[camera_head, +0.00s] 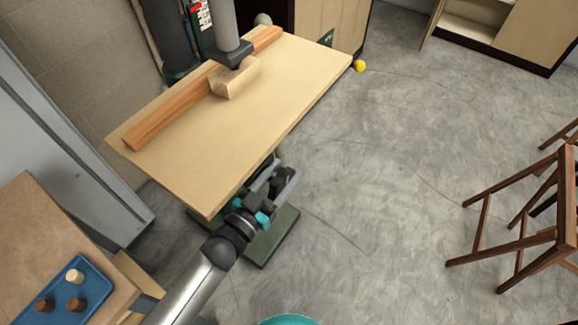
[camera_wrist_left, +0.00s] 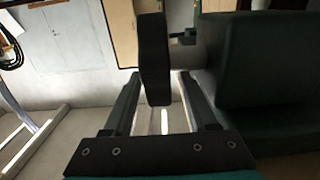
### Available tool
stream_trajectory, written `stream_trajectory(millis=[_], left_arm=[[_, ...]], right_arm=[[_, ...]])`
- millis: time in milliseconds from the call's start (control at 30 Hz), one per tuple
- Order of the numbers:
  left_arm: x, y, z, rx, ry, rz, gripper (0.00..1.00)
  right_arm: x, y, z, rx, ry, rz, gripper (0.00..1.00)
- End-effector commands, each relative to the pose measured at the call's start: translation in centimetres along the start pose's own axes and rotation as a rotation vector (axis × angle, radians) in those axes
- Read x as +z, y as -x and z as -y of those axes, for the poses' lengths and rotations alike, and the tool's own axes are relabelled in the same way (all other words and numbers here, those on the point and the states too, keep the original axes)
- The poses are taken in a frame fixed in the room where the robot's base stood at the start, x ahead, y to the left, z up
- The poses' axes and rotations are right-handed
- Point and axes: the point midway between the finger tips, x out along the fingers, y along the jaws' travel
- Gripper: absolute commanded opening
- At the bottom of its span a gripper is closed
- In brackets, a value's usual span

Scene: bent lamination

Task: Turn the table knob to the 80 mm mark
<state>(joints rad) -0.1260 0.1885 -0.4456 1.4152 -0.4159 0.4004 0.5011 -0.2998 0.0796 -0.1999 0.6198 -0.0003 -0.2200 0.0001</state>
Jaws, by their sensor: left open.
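The wooden drill-press table (camera_head: 255,135) carries a fence and a pale block (camera_head: 234,80) below the spindle. My left gripper (camera_head: 280,178) is low beside the table's front edge, partly below its level. In the left wrist view a thick black disc, seemingly the table knob (camera_wrist_left: 153,55), stands edge-on between the two open fingers (camera_wrist_left: 163,90). I cannot tell whether a finger touches it. The knob is hard to make out in the head view. The 80 mm mark is not readable in either view. My right gripper is out of view.
A dark green housing (camera_wrist_left: 262,65) is close on the right in the left wrist view. A blue tray (camera_head: 70,290) with several small cylinders sits on a bench at lower left. Wooden stools (camera_head: 535,215) stand at right. The concrete floor between is clear.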

Motion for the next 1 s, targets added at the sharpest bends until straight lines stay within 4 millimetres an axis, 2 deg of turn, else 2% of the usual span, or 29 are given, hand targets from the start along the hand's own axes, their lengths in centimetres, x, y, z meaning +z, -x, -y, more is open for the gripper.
stream_trajectory(millis=[33,200,567,1000], left_arm=[[0.0,-0.8,0.0,0.0,0.001,-0.003,0.57],[0.0,-2.2,-0.1,0.001,0.001,0.0,0.57],[0.0,-2.6,0.0,0.001,0.001,0.0,0.57],[0.0,-2.6,0.0,0.001,0.0,0.0,0.08]], right_arm=[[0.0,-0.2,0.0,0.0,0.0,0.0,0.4],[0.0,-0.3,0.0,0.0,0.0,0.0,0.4],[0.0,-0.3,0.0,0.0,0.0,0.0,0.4],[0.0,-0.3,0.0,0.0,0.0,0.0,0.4]])
